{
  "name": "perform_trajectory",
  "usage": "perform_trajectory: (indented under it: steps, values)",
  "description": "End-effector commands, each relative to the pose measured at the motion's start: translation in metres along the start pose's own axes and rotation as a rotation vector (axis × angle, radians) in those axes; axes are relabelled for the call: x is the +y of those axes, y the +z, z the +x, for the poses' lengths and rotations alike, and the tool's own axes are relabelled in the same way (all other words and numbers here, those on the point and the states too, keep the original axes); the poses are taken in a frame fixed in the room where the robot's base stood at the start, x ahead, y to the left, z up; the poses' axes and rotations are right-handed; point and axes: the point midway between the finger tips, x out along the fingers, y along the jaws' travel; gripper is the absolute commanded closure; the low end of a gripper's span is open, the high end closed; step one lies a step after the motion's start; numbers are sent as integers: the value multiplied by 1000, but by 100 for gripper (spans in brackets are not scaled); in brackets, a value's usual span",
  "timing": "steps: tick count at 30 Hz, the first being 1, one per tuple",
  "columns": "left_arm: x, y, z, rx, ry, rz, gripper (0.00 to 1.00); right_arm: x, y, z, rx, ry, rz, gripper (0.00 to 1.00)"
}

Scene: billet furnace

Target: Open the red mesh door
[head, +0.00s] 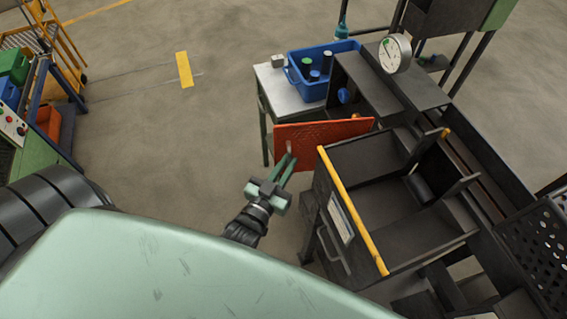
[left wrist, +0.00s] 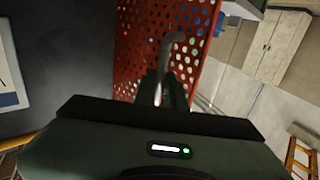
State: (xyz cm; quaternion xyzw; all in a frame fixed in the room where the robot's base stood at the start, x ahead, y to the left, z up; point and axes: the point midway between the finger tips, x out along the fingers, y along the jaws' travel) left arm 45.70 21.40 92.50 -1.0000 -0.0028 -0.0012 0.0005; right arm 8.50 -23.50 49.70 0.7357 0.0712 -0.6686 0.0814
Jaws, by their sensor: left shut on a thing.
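The red mesh door (head: 322,138) stands out from the left side of the dark furnace frame, swung away from the opening. In the left wrist view its perforated red panel (left wrist: 130,45) fills the upper middle. A grey curved handle (left wrist: 168,45) is on the panel. My left gripper (head: 288,160) is at the door's near face, and its fingers (left wrist: 161,88) are shut on the handle. The handle's lower end is hidden between the fingers. My right gripper is in neither view.
A dark open-topped box with a yellow edge (head: 352,212) stands right of my left gripper. A white table (head: 277,88) with a blue bin (head: 307,88) stands behind the door. A round gauge (head: 395,53) is on the frame.

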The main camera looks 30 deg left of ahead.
Motion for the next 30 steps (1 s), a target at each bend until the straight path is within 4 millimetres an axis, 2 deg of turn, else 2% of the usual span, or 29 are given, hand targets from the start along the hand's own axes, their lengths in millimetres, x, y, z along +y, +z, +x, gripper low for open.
perform_trajectory:
  steps: [1,3,22,26,30]
  values:
    - [8,-6,4,13,13,-2,84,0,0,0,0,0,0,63]
    - [8,-5,3,13,13,-2,68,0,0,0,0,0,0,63]
    - [5,-1,-1,3,8,-4,68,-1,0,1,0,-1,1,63]
    - [5,2,-15,1,8,-4,68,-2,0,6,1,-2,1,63]
    - [5,3,-40,1,9,-3,68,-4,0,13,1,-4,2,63]
